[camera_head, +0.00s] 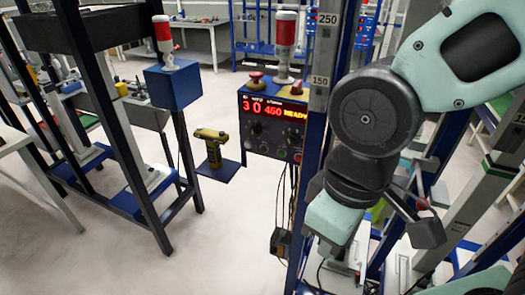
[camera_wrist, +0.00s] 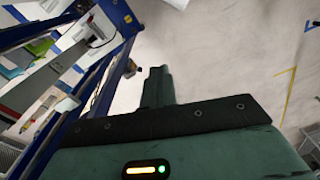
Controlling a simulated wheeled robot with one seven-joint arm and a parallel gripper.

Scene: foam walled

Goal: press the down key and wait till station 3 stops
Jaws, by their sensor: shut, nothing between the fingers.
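A black control box (camera_head: 271,128) is mounted on a blue post in the middle of the head view. Its red display (camera_head: 273,108) reads roughly "3 0 450 READY", with dark knobs below it. A red mushroom button (camera_head: 255,80) is on top, beside a red and white signal lamp (camera_head: 285,40). A small dark and orange box (camera_head: 281,241) hangs on cables below. I cannot make out a down key on either. In the wrist view my gripper (camera_wrist: 158,84) is shut and empty, pointing over bare floor. My arm hangs right of the control box, apart from it in the picture.
A yellow and black tool (camera_head: 212,147) stands on a small blue shelf (camera_head: 220,170) left of the control box. A dark rack with a blue box (camera_head: 173,84) and another lamp is farther left. Blue posts and frames crowd the right. Pale floor (camera_head: 110,245) is open at lower left.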

